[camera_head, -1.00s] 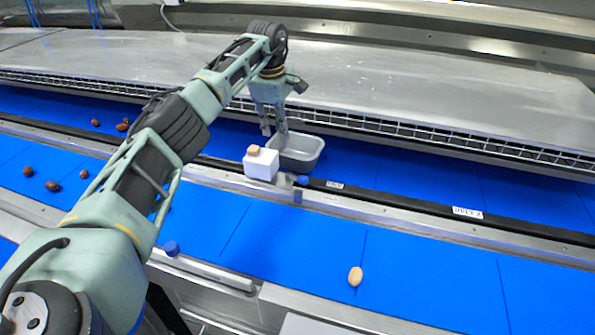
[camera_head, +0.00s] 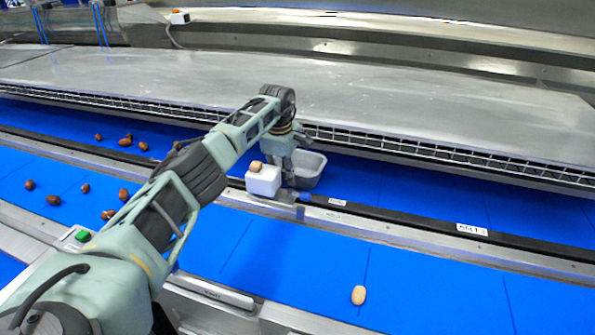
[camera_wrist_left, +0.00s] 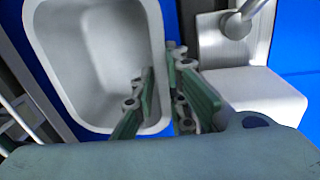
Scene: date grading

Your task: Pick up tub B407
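A grey open tub (camera_head: 317,165) stands by the dark rail at the near edge of the far blue belt. No B407 marking is readable on it. My left gripper (camera_head: 287,180) is down at the tub's left side and hides part of it. In the left wrist view the tub (camera_wrist_left: 95,65) is empty where it shows. The left gripper (camera_wrist_left: 168,90) is open there, one finger over the tub's inside and the other outside, with the rim between them. Contact cannot be told. My right gripper is not in view.
A pale date (camera_head: 358,295) lies on the near belt. Several brown dates lie at left. The far belt right of the tub is clear.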

